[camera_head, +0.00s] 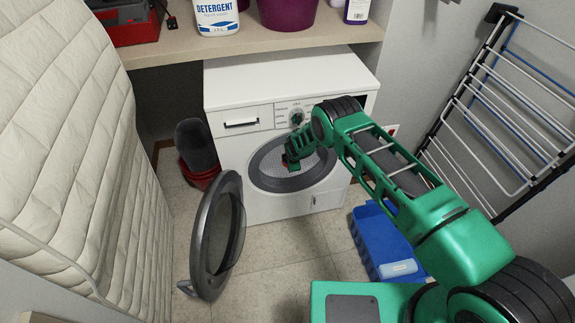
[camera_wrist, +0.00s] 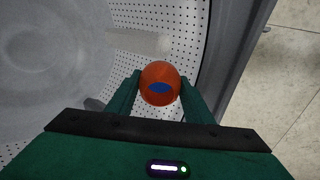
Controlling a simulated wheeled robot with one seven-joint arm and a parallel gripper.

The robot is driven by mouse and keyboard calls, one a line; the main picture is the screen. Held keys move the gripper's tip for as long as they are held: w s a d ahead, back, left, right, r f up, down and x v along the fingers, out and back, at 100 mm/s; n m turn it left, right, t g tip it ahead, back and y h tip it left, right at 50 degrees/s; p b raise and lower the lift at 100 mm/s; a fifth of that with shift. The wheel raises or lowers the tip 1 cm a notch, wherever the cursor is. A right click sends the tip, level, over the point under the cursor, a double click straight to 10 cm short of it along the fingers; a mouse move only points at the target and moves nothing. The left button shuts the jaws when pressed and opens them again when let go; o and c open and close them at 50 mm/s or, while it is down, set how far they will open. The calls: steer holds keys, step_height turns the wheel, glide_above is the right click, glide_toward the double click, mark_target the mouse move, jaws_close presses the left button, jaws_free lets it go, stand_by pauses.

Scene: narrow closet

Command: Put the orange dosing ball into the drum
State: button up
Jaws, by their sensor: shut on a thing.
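The orange dosing ball (camera_wrist: 160,77), with a blue patch on its side, is held between the two fingers of my gripper (camera_wrist: 160,90) in the wrist view. The gripper is shut on it. Behind the ball is the perforated metal wall of the drum (camera_wrist: 130,44). The drum (camera_head: 312,165) shows partly there, behind my arm. The ball is too small and hidden to tell clearly in the head view.
The machine's round door (camera_head: 218,236) hangs open to the left. A blue crate (camera_head: 372,240) stands on the floor at right, near a folding drying rack (camera_head: 500,110). A padded mattress (camera_head: 75,130) lines the left. A red bucket (camera_head: 199,176) stands beside the machine.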

steer(key=o, duration=1.1)
steer(key=shift+w, duration=0.1)
steer(key=s+d+r, duration=0.1)
steer(key=s+d, duration=0.1)
steer(key=s, duration=0.7)
steer(key=s+d+r, duration=0.2)
steer(key=s+d, duration=0.1)
steer(key=s, duration=0.7)
steer(key=shift+d, duration=0.3)
